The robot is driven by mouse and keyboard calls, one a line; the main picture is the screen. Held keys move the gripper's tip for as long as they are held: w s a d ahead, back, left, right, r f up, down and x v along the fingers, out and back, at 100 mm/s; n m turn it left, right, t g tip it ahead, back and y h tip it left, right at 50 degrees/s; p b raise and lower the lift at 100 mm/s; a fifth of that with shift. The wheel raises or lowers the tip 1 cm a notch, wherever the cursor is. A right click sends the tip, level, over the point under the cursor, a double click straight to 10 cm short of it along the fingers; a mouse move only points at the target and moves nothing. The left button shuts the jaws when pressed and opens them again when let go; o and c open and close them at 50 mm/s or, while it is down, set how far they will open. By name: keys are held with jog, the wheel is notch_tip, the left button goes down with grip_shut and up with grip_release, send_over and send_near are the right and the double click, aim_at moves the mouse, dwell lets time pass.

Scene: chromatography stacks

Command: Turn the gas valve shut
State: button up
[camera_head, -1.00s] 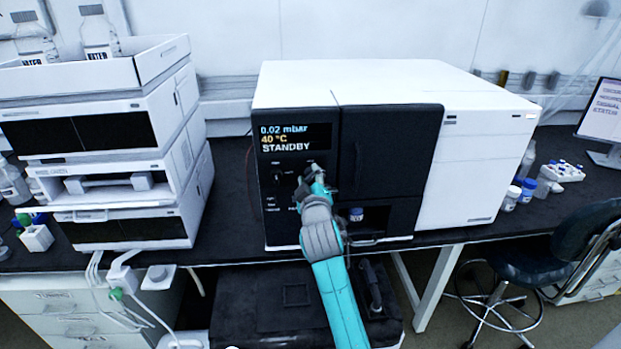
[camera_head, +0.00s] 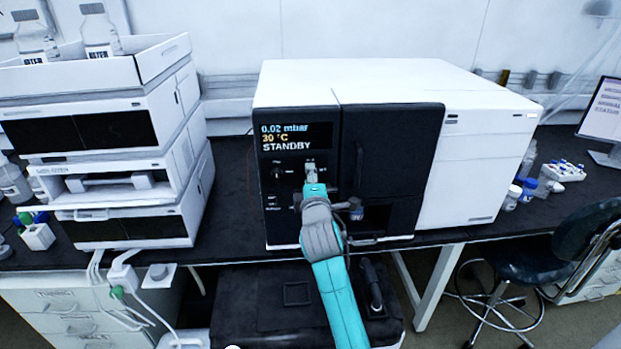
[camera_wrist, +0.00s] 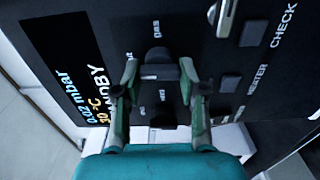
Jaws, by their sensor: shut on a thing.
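The gas valve is a dark knob (camera_wrist: 160,72) under the label GAS on the instrument's black front panel. In the wrist view my gripper (camera_wrist: 158,77) has one finger on each side of it and is shut on it. A second dark knob (camera_wrist: 163,116) sits nearer to my wrist, between the fingers' lower parts. In the head view my gripper (camera_head: 312,174) reaches the panel just below the display, hiding the gas knob.
A metal lever (camera_wrist: 228,14) and small buttons lie near the HEATER and CHECK labels. A dark door (camera_head: 390,150) stands right of the panel. A white instrument stack (camera_head: 170,125) stands left.

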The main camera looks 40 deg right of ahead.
dwell(0.4)
jog(key=o, duration=1.2)
jog(key=shift+c, duration=0.2)
jog(key=v, duration=1.2)
jog(key=shift+f, duration=0.1)
